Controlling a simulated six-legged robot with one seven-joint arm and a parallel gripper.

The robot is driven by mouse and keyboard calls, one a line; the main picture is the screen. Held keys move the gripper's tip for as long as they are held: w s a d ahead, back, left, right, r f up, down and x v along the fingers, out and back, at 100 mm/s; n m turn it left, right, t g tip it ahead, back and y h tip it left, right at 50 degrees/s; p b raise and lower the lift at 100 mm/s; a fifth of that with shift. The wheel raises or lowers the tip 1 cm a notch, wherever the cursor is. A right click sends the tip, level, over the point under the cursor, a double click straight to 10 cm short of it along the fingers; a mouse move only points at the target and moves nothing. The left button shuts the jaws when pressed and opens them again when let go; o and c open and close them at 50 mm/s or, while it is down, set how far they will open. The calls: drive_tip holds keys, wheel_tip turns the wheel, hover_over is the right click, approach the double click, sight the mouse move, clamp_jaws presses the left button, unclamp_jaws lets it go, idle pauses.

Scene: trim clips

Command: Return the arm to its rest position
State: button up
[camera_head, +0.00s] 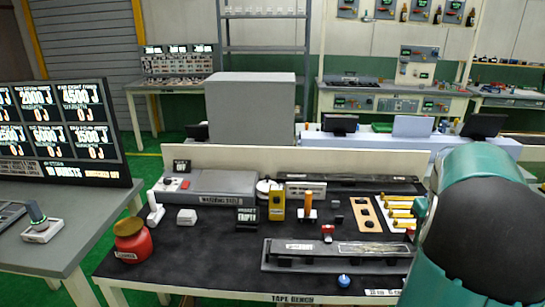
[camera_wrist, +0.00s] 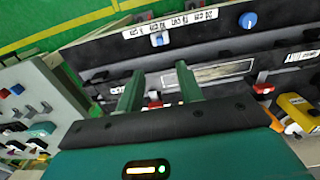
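In the wrist view my gripper (camera_wrist: 158,82) has its two green fingers apart, with no object held between them. It hangs above the bench, over the dark fixture. The long dark fixture (camera_head: 275,264) with a pale trim strip (camera_head: 375,248) lies at the front of the tape bench (camera_head: 200,262). The strip also shows beyond the fingers in the wrist view (camera_wrist: 215,73). In the head view my teal arm fills the right side and hides the bench's right end; my gripper's fingers cannot be made out there.
A red jar (camera_head: 133,243) stands at the bench's front left. A yellow block (camera_head: 277,205), a red clip (camera_head: 328,232), a blue knob (camera_head: 344,281) and yellow rods (camera_head: 398,213) are on the bench. A monitor (camera_head: 65,135) stands on the left table. Bare dark bench top lies front left.

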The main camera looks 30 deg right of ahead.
drive_tip(key=w+a+r+n+t+h, duration=0.1)
drive_tip(key=w+a+r, duration=0.15)
drive_tip(key=a, duration=0.55)
drive_tip(key=w+a+r+n, duration=0.1)
drive_tip(key=w+a, duration=0.2)
drive_tip(key=a, duration=0.5)
drive_tip(key=w+a+r+n+t+h, duration=0.1)
drive_tip(key=w+a+r, duration=0.15)
drive_tip(key=a, duration=0.65)
drive_tip(key=s+a+f+n+t+y, duration=0.1)
drive_tip(key=s+a, duration=0.2)
drive_tip(key=a, duration=0.7)
drive_tip(key=s+a+f+n+t+y, duration=0.1)
drive_tip(key=s+a+n+t, duration=0.1)
drive_tip(key=a, duration=0.7)
drive_tip(key=shift+s+a+t, duration=0.3)
drive_tip(key=shift+s+a, duration=0.05)
drive_tip(key=shift+s, duration=0.15)
